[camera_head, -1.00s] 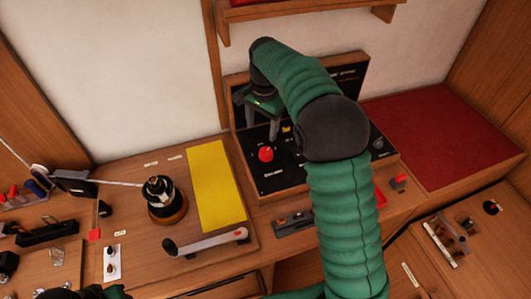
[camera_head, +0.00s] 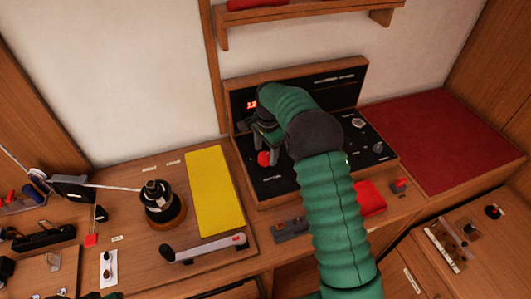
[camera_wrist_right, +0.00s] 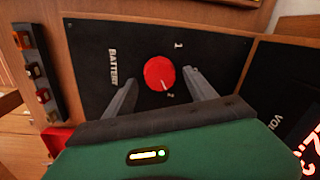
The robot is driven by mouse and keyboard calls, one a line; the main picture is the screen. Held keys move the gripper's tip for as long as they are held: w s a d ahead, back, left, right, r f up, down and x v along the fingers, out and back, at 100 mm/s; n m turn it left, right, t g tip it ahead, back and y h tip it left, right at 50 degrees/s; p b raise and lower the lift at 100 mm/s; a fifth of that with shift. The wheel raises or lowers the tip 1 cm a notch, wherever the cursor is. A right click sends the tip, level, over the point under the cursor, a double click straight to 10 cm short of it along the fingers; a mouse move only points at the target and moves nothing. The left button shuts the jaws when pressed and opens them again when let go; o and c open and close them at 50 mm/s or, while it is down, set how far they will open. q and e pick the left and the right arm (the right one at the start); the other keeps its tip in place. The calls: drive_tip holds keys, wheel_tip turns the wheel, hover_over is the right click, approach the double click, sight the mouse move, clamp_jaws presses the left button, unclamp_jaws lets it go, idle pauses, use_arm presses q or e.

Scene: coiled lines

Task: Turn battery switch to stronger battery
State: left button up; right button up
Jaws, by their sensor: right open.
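The battery switch is a round red knob (camera_head: 264,158) on a black panel in a wooden housing. In the right wrist view the knob (camera_wrist_right: 158,72) has a white pointer mark toward the "2" label; "1" and "BATTERY" are printed around it. My right gripper (camera_head: 268,150) is at the knob, its open fingers (camera_wrist_right: 161,76) on either side of it. I cannot tell if they touch it. A lit red voltage display (camera_wrist_right: 315,145) is cut off at the frame edge; in the head view, my arm hides most of the display (camera_head: 251,104).
A yellow mat (camera_head: 215,190), a black winch (camera_head: 160,197) and a crank handle (camera_head: 205,247) lie to the left. A red cloth (camera_head: 369,197) and a red mat (camera_head: 440,140) are to the right. A shelf (camera_head: 310,15) hangs above the panel.

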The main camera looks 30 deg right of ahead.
drive_tip(key=shift+f, duration=0.6)
drive_tip(key=shift+a+r, duration=0.1)
drive_tip(key=c, duration=1.4)
